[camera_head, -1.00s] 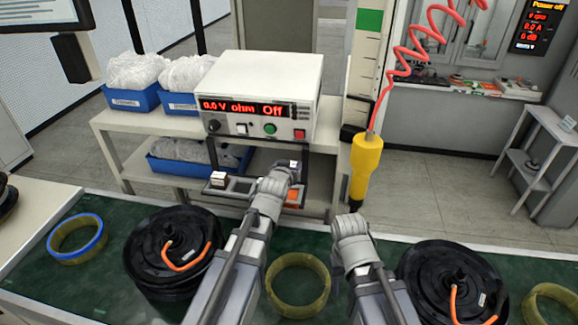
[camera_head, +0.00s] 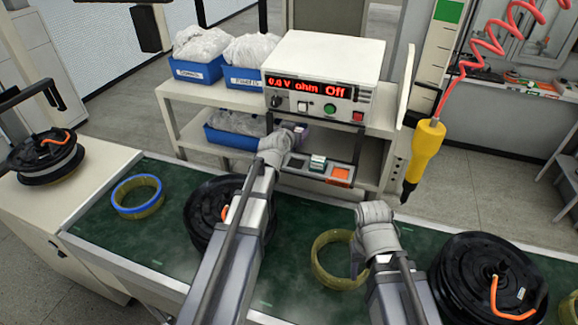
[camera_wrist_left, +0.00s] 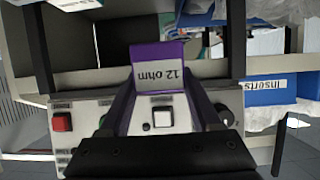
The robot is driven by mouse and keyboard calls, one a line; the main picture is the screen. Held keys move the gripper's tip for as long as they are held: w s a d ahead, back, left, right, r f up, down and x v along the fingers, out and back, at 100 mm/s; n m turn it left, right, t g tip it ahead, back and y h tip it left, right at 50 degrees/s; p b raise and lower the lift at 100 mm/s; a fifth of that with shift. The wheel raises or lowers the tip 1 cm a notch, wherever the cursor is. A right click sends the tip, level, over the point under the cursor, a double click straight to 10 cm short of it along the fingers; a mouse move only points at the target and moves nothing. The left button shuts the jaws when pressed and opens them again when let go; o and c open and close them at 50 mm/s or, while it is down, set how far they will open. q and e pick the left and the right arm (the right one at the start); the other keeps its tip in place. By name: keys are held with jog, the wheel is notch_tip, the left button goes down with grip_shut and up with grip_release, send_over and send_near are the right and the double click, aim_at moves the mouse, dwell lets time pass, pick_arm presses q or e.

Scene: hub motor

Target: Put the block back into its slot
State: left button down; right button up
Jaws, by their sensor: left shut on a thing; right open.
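My left gripper (camera_head: 296,136) is shut on a purple block (camera_wrist_left: 158,72), whose pale label reads "12 ohm" upside down in the left wrist view. In the head view the block is small and partly hidden by the gripper, in front of the meter's lower edge. A dark slotted panel (camera_head: 328,178) lies just below and to the right of it. A greenish block (camera_head: 318,162) sits in the panel, left of an orange patch (camera_head: 340,173). My left arm hides the panel's left end. My right gripper (camera_head: 360,262) is open over a yellow ring (camera_head: 325,272).
The white meter (camera_head: 325,70) reads "0.0 V ohm Off" and stands close behind the block. Blue bins (camera_head: 197,71) are to its left. A yellow screwdriver (camera_head: 424,155) hangs at right. Black motors (camera_head: 490,280) and rings occupy the green bench (camera_head: 100,238).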

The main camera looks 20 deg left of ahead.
pick_arm(q)
jog(key=shift+f+b, duration=3.15)
jog(key=shift+f, duration=0.05)
pick_arm(e)
notch_tip(320, 180, down, 6)
jog(key=shift+f, duration=0.2)
pick_arm(q)
notch_tip(320, 180, down, 4)
jog(key=b, duration=0.3)
jog(key=shift+r+b, duration=0.2)
jog(key=shift+b, duration=0.15)
pick_arm(e)
notch_tip(320, 180, down, 4)
jog(key=shift+r, duration=0.15)
pick_arm(q)
jog(key=shift+f, duration=0.15)
jog(key=shift+c, duration=0.5)
grip_release()
